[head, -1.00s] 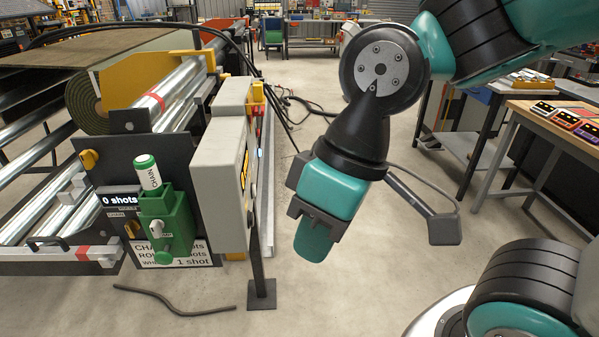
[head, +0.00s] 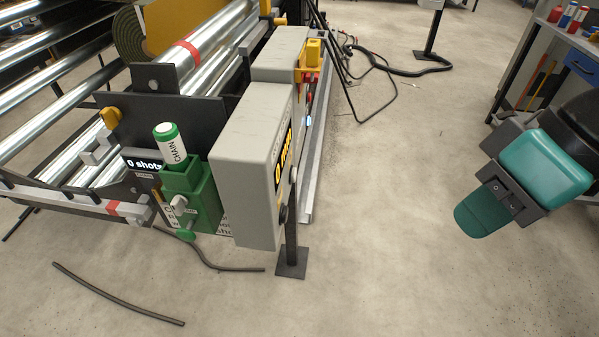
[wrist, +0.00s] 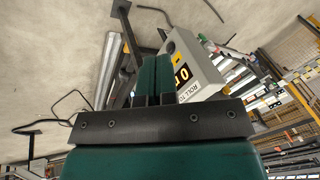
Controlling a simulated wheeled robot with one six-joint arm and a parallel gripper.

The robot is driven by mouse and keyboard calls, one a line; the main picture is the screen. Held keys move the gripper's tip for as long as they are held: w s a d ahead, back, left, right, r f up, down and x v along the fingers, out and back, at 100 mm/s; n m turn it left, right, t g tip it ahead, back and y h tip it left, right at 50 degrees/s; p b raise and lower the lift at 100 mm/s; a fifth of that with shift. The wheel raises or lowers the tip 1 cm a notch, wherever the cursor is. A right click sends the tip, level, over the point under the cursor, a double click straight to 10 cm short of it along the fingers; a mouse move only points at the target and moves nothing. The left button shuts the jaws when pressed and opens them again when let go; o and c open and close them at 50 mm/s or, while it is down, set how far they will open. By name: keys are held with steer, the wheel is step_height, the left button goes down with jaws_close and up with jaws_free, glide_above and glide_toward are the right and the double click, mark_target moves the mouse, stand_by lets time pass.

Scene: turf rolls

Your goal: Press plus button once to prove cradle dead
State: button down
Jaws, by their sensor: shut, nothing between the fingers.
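The grey control box (head: 258,150) stands on a dark post at the side of the roller cradle (head: 170,100). Its display face is seen at a steep angle in the head view, with yellow digits, and I cannot make out a plus button. In the wrist view the box (wrist: 205,72) shows its display with a yellow "0" and lettering by the lower edge. My gripper (head: 468,222) is at the right of the head view, well apart from the box, over bare floor. In the wrist view its green fingers (wrist: 153,80) are together and empty, with the box just beyond them.
A green pump-like unit (head: 190,195) with a CHAIN canister (head: 168,143) and a "0 shots" display sits left of the box. A yellow block (head: 313,52) is on the box's far end. Hoses lie on the floor. A grey cabinet (head: 560,70) stands at right.

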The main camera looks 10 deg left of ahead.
steer(key=w+a+f+n+t+y+b, duration=0.1)
steer(key=w+a+f+n+y+b, duration=0.35)
steer(key=w+a+f, duration=0.4)
steer(key=n+t+y+b, duration=0.3)
steer(key=t+b, duration=0.1)
steer(key=t, duration=0.2)
glide_toward(293, 175)
steer(key=d+r, duration=0.2)
steer(key=d, duration=0.1)
steer(key=w+d+f+t+h+b, duration=0.1)
steer(key=w+d+f+t, duration=0.1)
steer(key=w+f, duration=0.3)
step_height(293, 175, down, 2)
steer(key=shift+d+f+t, duration=0.2)
steer(key=shift+d+t, duration=0.05)
steer(key=shift+t, duration=0.45)
steer(key=shift+w+a, duration=0.1)
steer(key=a+p, duration=0.8)
steer(key=p, duration=0.1)
steer(key=shift+a, duration=0.3)
